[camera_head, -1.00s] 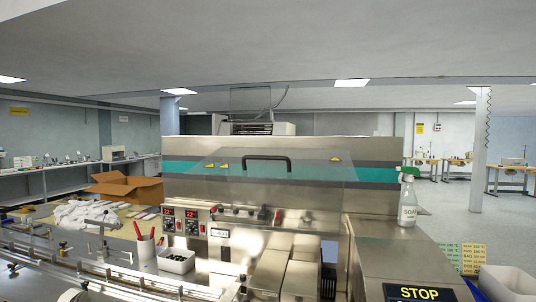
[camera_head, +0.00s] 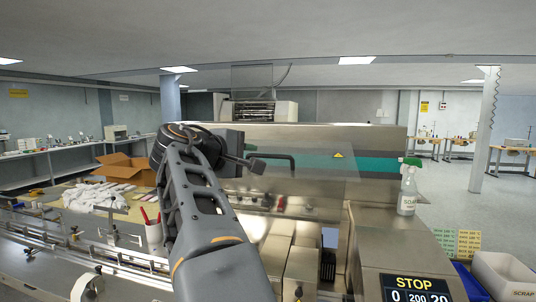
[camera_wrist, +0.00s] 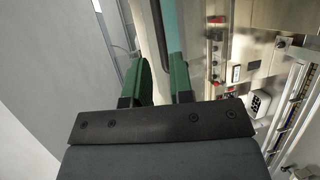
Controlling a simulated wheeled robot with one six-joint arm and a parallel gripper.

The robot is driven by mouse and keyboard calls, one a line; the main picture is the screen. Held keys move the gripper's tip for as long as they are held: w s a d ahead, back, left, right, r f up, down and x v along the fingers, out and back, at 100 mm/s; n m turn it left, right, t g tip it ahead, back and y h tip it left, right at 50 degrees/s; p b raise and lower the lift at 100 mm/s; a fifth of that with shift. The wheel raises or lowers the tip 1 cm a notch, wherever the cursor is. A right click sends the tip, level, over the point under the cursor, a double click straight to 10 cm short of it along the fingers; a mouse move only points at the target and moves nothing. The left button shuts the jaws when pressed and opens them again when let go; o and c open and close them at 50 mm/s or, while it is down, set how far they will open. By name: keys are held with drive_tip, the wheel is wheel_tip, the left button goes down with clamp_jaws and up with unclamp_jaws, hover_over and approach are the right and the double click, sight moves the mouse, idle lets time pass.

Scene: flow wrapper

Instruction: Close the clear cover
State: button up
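The clear cover (camera_head: 325,178) stands raised and tilted in front of the steel machine, with its lower parts visible through it. Its black handle (camera_head: 283,157) is partly hidden behind my gripper (camera_head: 254,164) in the head view. My gripper is at the handle's left end. In the wrist view my gripper (camera_wrist: 161,78) has its two green-padded fingers apart. The dark handle bar (camera_wrist: 159,30) runs lengthwise between and beyond the fingers, with a gap visible on at least one side. I cannot tell whether either finger touches it.
A spray bottle (camera_head: 408,188) stands on the machine's right side, behind the STOP screen (camera_head: 416,288). A cardboard box (camera_head: 125,170) and white cloths (camera_head: 95,196) lie on the left table.

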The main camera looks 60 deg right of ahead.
sight(268, 156)
drive_tip(key=p+x, duration=0.1)
drive_tip(key=x, duration=0.7)
drive_tip(key=shift+d+f+p, duration=0.15)
drive_tip(key=shift+d+p, duration=0.1)
drive_tip(key=shift+p, duration=0.15)
drive_tip(key=shift+c, duration=0.3)
clamp_jaws()
